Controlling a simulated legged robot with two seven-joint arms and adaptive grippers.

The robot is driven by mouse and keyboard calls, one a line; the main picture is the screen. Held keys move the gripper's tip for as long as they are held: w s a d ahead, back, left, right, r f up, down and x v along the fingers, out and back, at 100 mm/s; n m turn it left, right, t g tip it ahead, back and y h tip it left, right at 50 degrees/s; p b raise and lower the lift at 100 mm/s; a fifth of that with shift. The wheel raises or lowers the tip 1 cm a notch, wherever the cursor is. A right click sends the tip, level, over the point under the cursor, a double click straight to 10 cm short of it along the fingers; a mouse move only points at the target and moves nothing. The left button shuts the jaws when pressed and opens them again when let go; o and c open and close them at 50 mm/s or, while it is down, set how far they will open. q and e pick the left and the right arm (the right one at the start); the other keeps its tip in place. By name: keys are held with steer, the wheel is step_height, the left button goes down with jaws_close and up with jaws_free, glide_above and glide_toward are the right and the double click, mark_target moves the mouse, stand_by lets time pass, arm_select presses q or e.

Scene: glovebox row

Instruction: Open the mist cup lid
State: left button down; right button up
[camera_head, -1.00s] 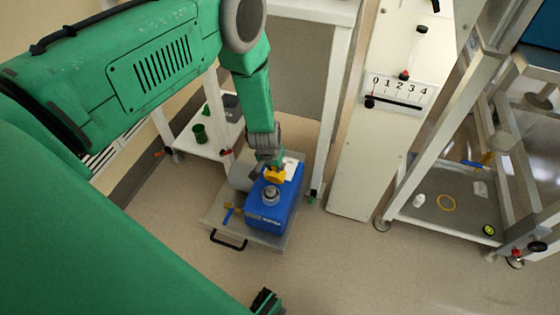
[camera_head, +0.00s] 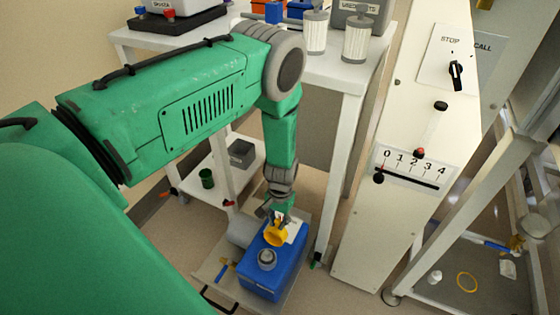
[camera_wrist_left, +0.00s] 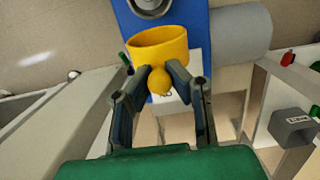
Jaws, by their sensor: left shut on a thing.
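A blue box (camera_head: 264,281) stands on a low grey trolley, with a round grey cup (camera_head: 267,258) on its top. The cup's top shows uncovered. A yellow lid (camera_head: 276,238) stands tilted up at the cup's far side. In the left wrist view the lid (camera_wrist_left: 158,46) is a short yellow ring with a round yellow knob (camera_wrist_left: 159,80). My left gripper (camera_head: 277,218) is shut on this knob from above; its fingers (camera_wrist_left: 160,77) meet around it. Whether the lid still touches the box is unclear. My right gripper is out of view.
A grey cylinder (camera_head: 241,233) lies beside the blue box. A white bench (camera_head: 340,75) with jars stands behind my left arm. A white panel with a 0–4 slider (camera_head: 410,169) is to the right. Bare floor shows between trolley and panel.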

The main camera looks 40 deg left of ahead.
arm_select(q)
steer(key=c, duration=1.4)
jaws_free()
steer(key=shift+f, duration=0.1)
steer(key=shift+r, duration=0.25)
steer(key=r, duration=0.3)
steer(key=w+r, duration=0.1)
steer(key=r, duration=0.7)
steer(key=shift+w+a+r, duration=0.15)
steer(key=shift+w+a, duration=0.05)
steer(key=shift+w, duration=0.1)
steer(key=shift+s, duration=0.1)
